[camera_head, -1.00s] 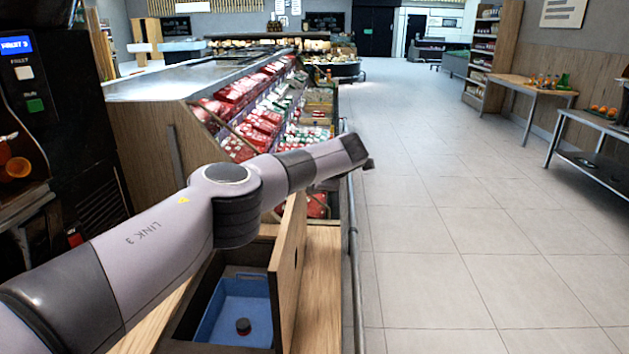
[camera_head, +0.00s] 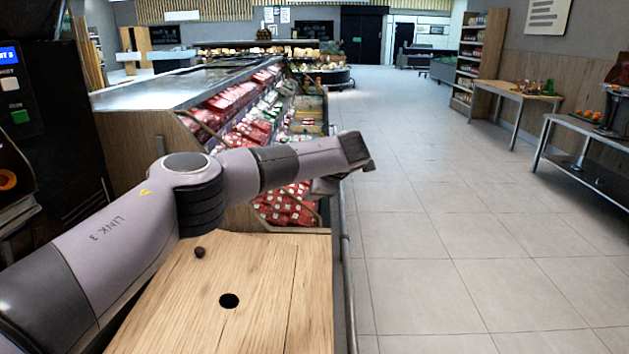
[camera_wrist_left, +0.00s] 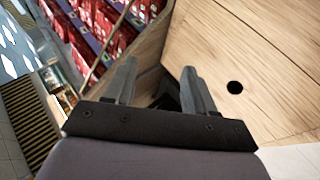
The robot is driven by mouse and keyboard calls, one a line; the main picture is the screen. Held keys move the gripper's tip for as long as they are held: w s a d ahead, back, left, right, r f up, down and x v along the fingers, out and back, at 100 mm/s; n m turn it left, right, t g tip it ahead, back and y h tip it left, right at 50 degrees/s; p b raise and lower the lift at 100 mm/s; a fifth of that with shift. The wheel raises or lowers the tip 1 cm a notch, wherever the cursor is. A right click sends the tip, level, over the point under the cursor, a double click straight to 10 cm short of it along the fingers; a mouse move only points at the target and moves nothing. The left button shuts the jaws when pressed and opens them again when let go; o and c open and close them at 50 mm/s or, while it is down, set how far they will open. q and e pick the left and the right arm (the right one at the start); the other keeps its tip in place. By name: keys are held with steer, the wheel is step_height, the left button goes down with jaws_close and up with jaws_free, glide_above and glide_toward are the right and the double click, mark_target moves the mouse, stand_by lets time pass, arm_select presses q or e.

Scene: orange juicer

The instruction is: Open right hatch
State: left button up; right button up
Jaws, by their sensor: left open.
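The hatch (camera_head: 229,270) is a pale wooden panel with a round dark hole. In the head view it lies over the counter opening and looks flat or nearly so. The left wrist view shows the panel (camera_wrist_left: 265,65) and its hole close up, with a dark gap along its edge near the fingers. My left gripper (camera_wrist_left: 157,75) is open, its two fingers apart at this edge with nothing held. Whether a finger touches the panel, I cannot tell. In the head view my left arm reaches past the panel's far side and its fingertips are hidden. My right gripper is not in view.
A small dark round piece (camera_head: 199,252) shows at the panel's far left. A display case (camera_head: 240,125) with red packages stands just beyond. A dark machine (camera_head: 40,130) is at the left. A metal rail (camera_head: 344,260) runs along the counter's right side; the floor (camera_head: 450,220) beyond is clear.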

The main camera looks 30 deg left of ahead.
arm_select(q)
steer(key=shift+v, duration=1.15)
